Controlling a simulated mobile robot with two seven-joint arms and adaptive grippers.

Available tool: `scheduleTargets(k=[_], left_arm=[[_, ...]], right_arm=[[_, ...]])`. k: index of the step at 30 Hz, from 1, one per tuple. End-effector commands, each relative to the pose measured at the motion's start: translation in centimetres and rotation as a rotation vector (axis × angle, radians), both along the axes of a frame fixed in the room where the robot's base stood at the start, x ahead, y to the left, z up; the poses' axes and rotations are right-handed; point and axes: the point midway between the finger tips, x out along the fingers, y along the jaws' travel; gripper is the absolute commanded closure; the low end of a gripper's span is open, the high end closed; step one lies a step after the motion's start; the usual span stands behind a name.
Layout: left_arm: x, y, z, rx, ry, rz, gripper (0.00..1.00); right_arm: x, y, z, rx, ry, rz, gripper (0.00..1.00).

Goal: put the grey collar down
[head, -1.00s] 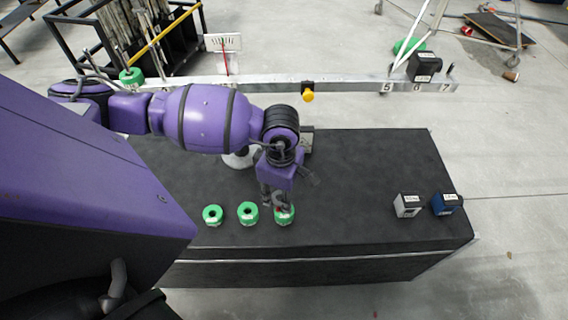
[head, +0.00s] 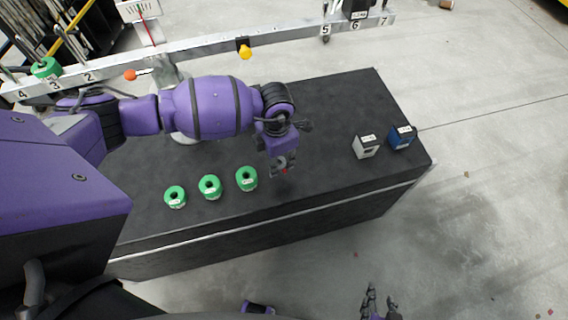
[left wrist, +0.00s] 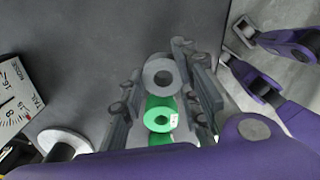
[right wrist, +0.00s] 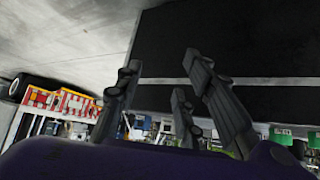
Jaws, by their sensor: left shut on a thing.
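The grey collar (left wrist: 161,75), a ring with a round hole, sits between the fingertips of my left gripper (left wrist: 165,85) in the left wrist view. My left gripper (head: 283,168) is shut on it. In the head view the collar is small and mostly hidden by the fingers, over the black bench top (head: 330,125), right of a row of green collars. I cannot tell if the collar touches the bench. My right gripper (head: 378,302) is low in the head view, off the bench's front side. Its fingers stand apart and empty in the right wrist view (right wrist: 165,85).
Three green collars (head: 246,179) stand in a row left of my left gripper. A grey block (head: 366,147) and a blue block (head: 401,138) stand at the bench's right end. A numbered metal beam (head: 195,52) runs behind the bench. Bench top between gripper and blocks is clear.

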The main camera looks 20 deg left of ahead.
Motion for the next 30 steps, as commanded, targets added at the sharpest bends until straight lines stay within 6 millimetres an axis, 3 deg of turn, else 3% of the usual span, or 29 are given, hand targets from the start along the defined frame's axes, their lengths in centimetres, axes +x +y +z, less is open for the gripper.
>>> scheduleTargets(k=[3,10,16,27,28,30], left_arm=[[0.8,-1.1,-1.5,-0.002,-0.001,0.000,0.79],[1.4,-1.9,-2.7,-0.001,-0.001,-0.002,0.79],[1.3,-1.8,-5.5,-0.001,0.001,-0.001,0.79],[1.4,-1.8,-6.0,-0.001,-0.001,-0.002,0.79],[1.4,-1.8,-6.0,-0.001,-0.002,-0.002,0.69],[1.4,-1.8,-5.9,-0.001,-0.003,-0.002,0.60]], right_arm=[[-0.2,0.0,-0.3,-0.001,0.003,0.001,0.64],[0.0,-0.1,-0.3,-0.003,-0.002,-0.001,0.64],[0.1,-0.1,-0.4,-0.001,-0.004,-0.006,0.64],[0.3,0.0,-0.4,0.001,-0.009,-0.010,0.64],[0.3,0.0,-0.4,0.000,-0.009,-0.009,0.64],[0.3,0.0,-0.3,0.000,-0.009,-0.009,0.64]])
